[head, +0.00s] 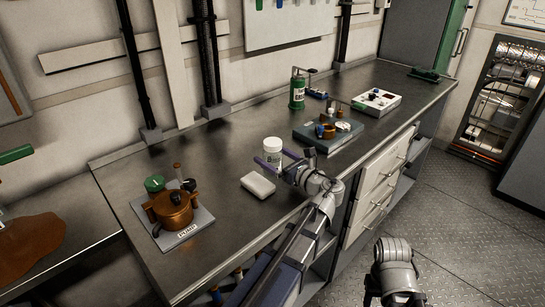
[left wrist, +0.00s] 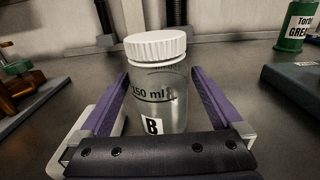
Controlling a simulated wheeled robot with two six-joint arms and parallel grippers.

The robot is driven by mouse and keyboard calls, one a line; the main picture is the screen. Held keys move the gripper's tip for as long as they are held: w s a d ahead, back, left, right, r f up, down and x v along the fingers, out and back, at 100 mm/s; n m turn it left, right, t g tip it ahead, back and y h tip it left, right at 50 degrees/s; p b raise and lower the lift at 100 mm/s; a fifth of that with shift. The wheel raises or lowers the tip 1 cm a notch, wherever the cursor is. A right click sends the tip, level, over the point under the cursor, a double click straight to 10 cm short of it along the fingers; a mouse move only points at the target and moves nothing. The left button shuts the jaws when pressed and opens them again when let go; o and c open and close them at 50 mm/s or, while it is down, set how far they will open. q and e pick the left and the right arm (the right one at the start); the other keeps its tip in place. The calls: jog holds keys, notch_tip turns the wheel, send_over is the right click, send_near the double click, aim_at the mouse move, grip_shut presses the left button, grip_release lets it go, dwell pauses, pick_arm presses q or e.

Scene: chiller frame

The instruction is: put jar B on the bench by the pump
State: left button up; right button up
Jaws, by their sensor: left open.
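Jar B (head: 272,150) is a clear jar with a white lid and a "B" label, standing upright on the dark bench. In the left wrist view small gaps seem to show beside the jar; contact is hard to tell. The pump (head: 172,209) is a copper-coloured body on a grey plate marked "PUMP", at the bench's near left. My right gripper does not show.
A white block (head: 258,186) lies between the jar and the pump. A green round item (head: 155,183) sits behind the pump. A green grease can (head: 297,92), a grey tray of parts (head: 312,138) and a white box (head: 376,101) stand farther right. Bare bench lies right of the pump.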

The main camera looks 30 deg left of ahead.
pick_arm(q)
jog(key=shift+r+p, duration=0.3)
jog(key=v, duration=1.2)
jog(key=shift+f, duration=0.15)
jog(key=shift+f, duration=0.1)
dwell(0.7)
